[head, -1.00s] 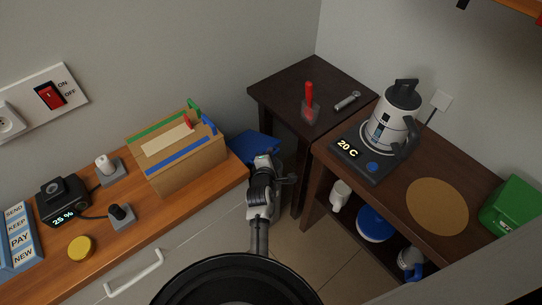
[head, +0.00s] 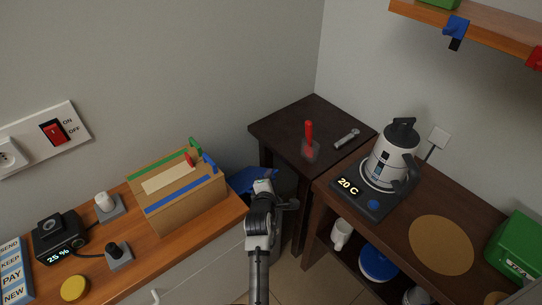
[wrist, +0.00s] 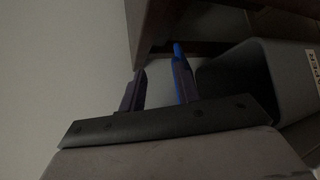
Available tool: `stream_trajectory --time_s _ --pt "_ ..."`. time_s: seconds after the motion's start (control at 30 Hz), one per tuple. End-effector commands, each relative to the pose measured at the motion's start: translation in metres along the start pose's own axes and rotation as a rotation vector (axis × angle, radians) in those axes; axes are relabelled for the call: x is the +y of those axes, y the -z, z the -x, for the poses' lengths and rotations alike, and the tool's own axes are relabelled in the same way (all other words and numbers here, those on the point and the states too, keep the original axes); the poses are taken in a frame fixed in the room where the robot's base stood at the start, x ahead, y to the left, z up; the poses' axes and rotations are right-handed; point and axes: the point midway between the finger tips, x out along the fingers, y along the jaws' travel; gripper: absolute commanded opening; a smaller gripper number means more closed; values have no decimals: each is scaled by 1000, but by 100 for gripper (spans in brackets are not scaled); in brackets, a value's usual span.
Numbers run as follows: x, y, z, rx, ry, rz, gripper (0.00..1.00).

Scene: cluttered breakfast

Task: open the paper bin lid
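The paper bin (wrist: 240,75) shows in the wrist view as a grey box at right, with part of a white label. Its blue lid (head: 241,181) shows in the head view in the gap between counter and dark table, partly hidden behind my gripper (head: 263,188). In the wrist view a thin blue edge (wrist: 178,52), likely the lid seen edge-on, lies along the right finger. My gripper (wrist: 160,88) also shows there with its fingers apart and an empty gap between them. Whether a finger touches the lid, and how far the lid is raised, I cannot tell.
The wooden counter (head: 205,222) with a wooden box (head: 180,212) stands at left. The dark side table (head: 285,125) and the brown shelf unit (head: 405,215) with a kettle (head: 393,155) stand at right. The gap between them is narrow.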

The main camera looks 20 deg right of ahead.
Motion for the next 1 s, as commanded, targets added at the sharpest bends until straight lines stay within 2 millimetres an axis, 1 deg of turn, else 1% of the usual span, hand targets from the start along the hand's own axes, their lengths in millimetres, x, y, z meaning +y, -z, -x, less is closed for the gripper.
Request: stream_trajectory --time_s 0.03,0.3,0.4,0.5,0.6,0.7,0.97,1.0 --pt "13 -4 4 -1 -6 -2 32" --pt "72 -24 24 0 -7 -1 32" --pt "91 -31 30 -1 -5 -1 32" --pt "104 -36 35 -1 -3 -2 32" --pt "113 -39 38 -1 -2 0 32" --pt "118 -41 40 0 0 0 32" --pt "119 -41 41 0 1 0 32" --pt "119 -41 41 0 1 0 30"
